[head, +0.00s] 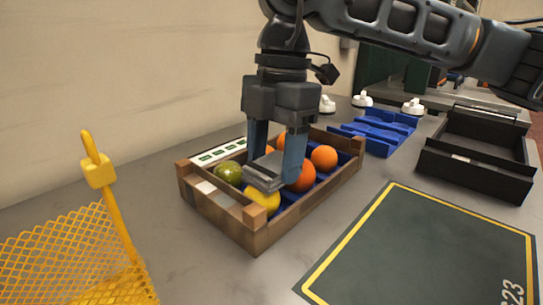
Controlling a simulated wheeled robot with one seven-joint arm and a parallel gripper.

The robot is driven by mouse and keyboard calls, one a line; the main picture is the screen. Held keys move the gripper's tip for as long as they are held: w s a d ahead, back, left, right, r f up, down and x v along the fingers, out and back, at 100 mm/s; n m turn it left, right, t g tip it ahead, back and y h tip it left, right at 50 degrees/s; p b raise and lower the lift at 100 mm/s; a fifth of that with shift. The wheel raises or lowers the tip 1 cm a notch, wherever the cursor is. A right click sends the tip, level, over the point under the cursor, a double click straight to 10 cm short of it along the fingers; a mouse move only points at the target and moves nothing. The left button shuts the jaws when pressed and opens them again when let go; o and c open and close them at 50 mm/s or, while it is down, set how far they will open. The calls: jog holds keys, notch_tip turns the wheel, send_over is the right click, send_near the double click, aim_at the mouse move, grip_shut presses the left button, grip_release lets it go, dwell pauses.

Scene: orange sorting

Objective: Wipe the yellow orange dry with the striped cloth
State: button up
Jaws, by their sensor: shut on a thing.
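The yellow orange (262,198) sits in the near part of a wooden crate (258,240), partly hidden from above. My gripper (273,172) points down over the crate, its blue-grey fingers shut on a folded grey cloth (262,178), which I take for the striped cloth; its stripes are hard to make out. The cloth is just above the yellow orange and overlaps its top in this view; I cannot tell whether they touch. A green fruit (229,172) lies left of the yellow orange. Several orange-coloured oranges (323,157) lie behind and to the right.
The crate has raised wooden walls and a blue divided insert. A yellow mesh basket (60,255) stands at the front left. A dark mat with a yellow border (425,255) lies at the right. A black tray (478,155) and a blue holder (375,132) are behind.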

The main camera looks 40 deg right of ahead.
jog(key=shift+s+a, duration=0.15)
jog(key=shift+a, duration=0.5)
jog(key=shift+s+a, duration=0.15)
jog(key=shift+a, duration=0.5)
jog(key=shift+w+d+b, duration=0.15)
jog(key=shift+d+b, duration=0.1)
jog(key=shift+d, duration=0.45)
jog(key=shift+w+d+b, duration=0.15)
jog(key=shift+d+b, duration=0.1)
jog(key=shift+d, duration=0.45)
jog(key=shift+a, duration=0.15)
jog(key=shift+s+a+b, duration=0.15)
jog(key=shift+a, duration=0.45)
jog(key=shift+s+a+b, duration=0.15)
jog(key=shift+a, duration=0.45)
jog(key=shift+d, duration=0.1)
jog(key=shift+w+d, duration=0.15)
jog(key=shift+d, duration=0.5)
jog(key=shift+w+d, duration=0.15)
jog(key=shift+d, duration=0.45)
jog(key=shift+s+a+b, duration=0.15)
jog(key=shift+a+b, duration=0.15)
jog(key=shift+a, duration=0.4)
jog(key=shift+s+a+b, duration=0.15)
jog(key=shift+a+b, duration=0.15)
jog(key=shift+a, duration=0.35)
